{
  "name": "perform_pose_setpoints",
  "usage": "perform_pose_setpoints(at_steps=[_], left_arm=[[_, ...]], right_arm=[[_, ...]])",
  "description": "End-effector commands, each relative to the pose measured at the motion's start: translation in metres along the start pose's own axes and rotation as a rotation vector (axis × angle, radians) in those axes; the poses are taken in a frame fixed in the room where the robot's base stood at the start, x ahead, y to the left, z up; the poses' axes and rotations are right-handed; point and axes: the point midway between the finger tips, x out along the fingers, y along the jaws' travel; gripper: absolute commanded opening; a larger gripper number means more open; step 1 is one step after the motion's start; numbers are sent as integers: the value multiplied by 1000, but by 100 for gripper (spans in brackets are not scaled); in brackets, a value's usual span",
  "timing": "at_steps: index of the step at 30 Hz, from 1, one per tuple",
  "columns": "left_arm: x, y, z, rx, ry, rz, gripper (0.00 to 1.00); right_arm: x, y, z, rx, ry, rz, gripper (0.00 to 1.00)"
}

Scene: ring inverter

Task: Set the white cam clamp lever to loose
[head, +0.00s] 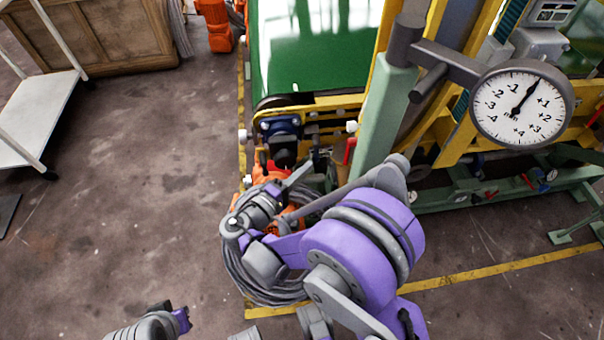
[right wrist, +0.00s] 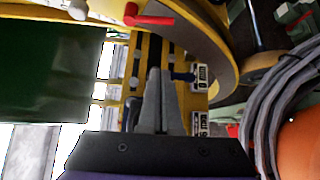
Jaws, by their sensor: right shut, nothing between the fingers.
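My right gripper (right wrist: 158,76) is shut and empty in the right wrist view. Its two grey fingers meet over a yellow slotted frame (right wrist: 188,48). In the head view the right hand (head: 298,176) is beside the machine's near end, partly hidden by my own arm. A white, knob-like piece (right wrist: 78,10) shows at the upper left of the wrist view, apart from the fingers. I cannot tell for sure that it is the white cam clamp lever, or its setting. My left gripper is not in view; only part of that arm shows at the bottom.
Grey coiled cable (right wrist: 262,110) and an orange part (right wrist: 300,150) are at the right. A dial gauge (head: 520,104) stands right of the green belt (head: 310,60).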

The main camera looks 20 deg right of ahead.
Motion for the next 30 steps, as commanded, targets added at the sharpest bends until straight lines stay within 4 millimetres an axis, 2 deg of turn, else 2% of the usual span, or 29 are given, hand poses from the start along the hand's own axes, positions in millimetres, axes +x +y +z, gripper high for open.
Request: perform_pose_setpoints(at_steps=[3,8,12,15,30], left_arm=[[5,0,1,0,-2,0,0],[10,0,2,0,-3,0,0],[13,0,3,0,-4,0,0],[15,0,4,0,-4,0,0],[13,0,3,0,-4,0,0]], right_arm=[[29,-1,1,-1,-5,0,0],[61,-1,1,-1,-5,0,0],[62,-1,24,-1,-1,-1,0],[65,0,33,-1,-1,0,0],[66,1,40,-7,0,-6,0]])
